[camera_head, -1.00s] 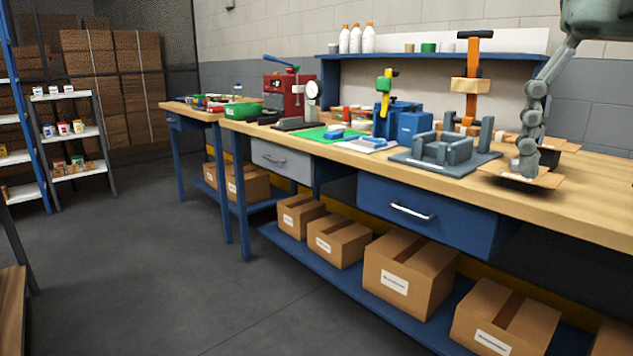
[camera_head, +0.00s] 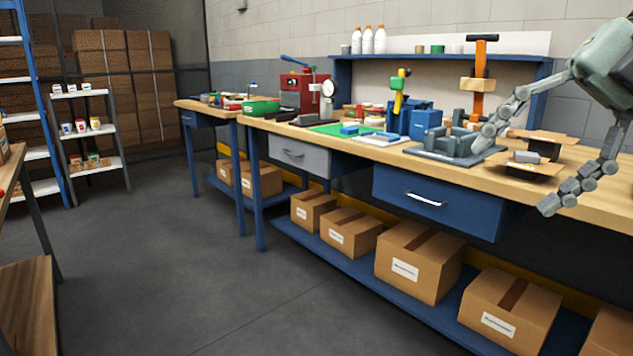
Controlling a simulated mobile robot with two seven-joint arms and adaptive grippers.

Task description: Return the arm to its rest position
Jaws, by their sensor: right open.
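My right gripper (camera_head: 516,172) comes in from the right edge. Its two jointed grey fingers are spread wide and nothing is between them. One fingertip shows in front of the grey fixture (camera_head: 440,153) on the workbench; the other hangs lower, in front of the bench's front edge. A small grey block (camera_head: 527,157) lies on a cardboard-coloured tray (camera_head: 546,169) on the bench, seen between the fingers and apart from them. My left gripper is not in view.
The wooden workbench (camera_head: 590,185) runs along the wall, with a blue drawer (camera_head: 436,200) under its top. Boxes (camera_head: 418,262) fill the lower shelf. The grey floor (camera_head: 250,300) is clear on the left.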

